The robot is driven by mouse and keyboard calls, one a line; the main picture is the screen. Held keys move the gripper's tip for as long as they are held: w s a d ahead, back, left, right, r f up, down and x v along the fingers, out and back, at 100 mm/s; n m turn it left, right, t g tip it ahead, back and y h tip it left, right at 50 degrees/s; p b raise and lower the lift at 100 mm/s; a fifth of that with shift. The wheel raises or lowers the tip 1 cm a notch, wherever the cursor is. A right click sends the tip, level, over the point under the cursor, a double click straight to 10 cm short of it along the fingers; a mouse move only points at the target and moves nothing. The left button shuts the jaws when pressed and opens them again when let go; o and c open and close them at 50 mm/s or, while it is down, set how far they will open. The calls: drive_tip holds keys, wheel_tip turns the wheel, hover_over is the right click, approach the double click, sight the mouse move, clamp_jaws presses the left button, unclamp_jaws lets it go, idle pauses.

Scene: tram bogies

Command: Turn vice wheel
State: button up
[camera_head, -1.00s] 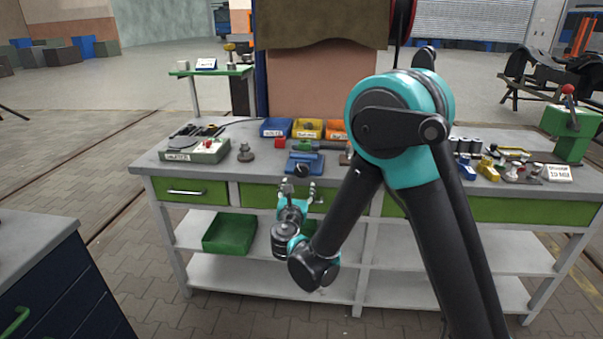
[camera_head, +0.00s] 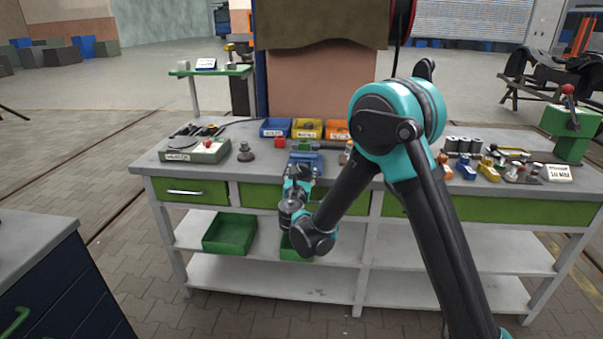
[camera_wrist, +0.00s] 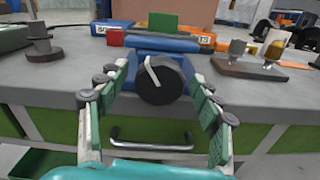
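The blue vice (camera_wrist: 172,46) stands at the front edge of the workbench. Its round dark wheel (camera_wrist: 160,80), with a pale bar on its face, points toward me in the wrist view. My gripper (camera_wrist: 160,82) is open, with one finger to the left of the wheel and one to the right. I cannot tell whether either finger touches the wheel. In the head view my gripper (camera_head: 298,173) is in front of the blue vice (camera_head: 305,158) and hides its wheel.
The grey workbench top (camera_head: 360,185) has a green drawer front (camera_wrist: 70,130) with a metal handle below the vice. A red block (camera_wrist: 116,38) and a dark round weight (camera_wrist: 42,42) stand to the left. Metal parts on a brown plate (camera_wrist: 250,68) lie to the right.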

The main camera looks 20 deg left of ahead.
drive_tip(key=c, duration=1)
drive_tip(key=shift+c, duration=0.2)
drive_tip(key=m, duration=0.5)
drive_tip(key=shift+m, duration=0.3)
drive_tip(key=m, duration=0.6)
drive_tip(key=o, duration=1.2)
drive_tip(key=shift+c, duration=0.2)
